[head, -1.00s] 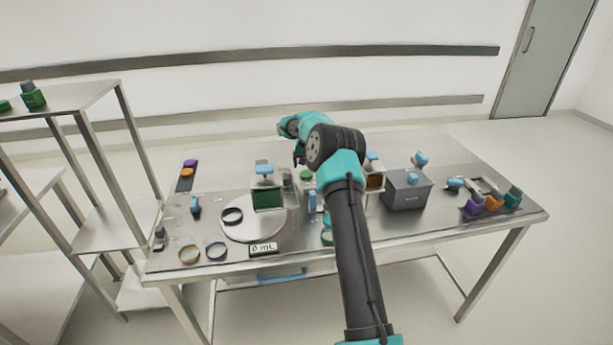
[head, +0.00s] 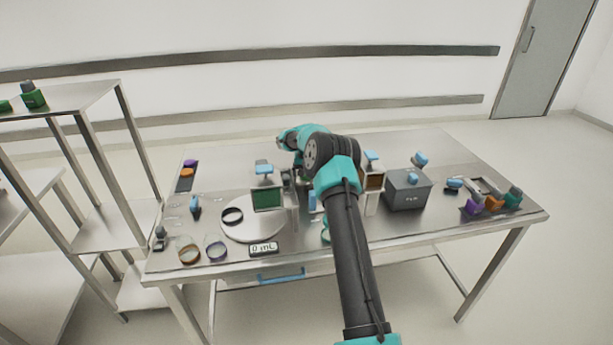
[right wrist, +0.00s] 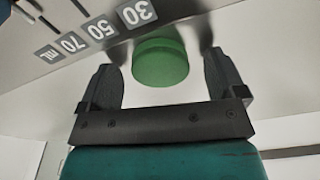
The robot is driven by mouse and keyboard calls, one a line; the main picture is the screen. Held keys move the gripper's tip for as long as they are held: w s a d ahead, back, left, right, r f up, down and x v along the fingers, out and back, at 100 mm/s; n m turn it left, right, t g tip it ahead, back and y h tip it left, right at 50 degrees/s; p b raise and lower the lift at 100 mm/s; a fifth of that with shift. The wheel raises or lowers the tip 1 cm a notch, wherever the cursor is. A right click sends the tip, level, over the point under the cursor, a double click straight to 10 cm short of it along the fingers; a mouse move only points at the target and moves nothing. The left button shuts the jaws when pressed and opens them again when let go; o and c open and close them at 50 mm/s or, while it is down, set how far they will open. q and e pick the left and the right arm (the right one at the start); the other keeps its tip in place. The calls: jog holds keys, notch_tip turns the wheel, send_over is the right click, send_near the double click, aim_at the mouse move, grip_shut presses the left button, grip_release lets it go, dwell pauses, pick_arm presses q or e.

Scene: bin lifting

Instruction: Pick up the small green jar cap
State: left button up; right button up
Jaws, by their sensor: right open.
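The small green jar cap (right wrist: 160,62) is a round green disc in the right wrist view, lying on the metal table top. My right gripper (right wrist: 163,78) is open, with one black finger on each side of the cap and a visible gap to each. In the head view my right arm reaches over the table from the front, and its gripper (head: 289,174) is partly hidden behind a container and the arm. The cap is hardly visible there, mostly hidden by the arm. My left gripper is not in view.
Printed labels 30, 50, 70 and mL (right wrist: 103,29) lie beside the cap. A grey box (head: 408,190) stands to the right. Purple, orange and teal items sit at the right edge.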

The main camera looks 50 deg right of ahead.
jog(key=shift+c, duration=0.4)
jog(key=c, duration=0.9)
jog(key=shift+o, duration=0.2)
jog(key=shift+r, duration=0.1)
notch_tip(320, 180, up, 10)
jog(key=shift+a, duration=0.15)
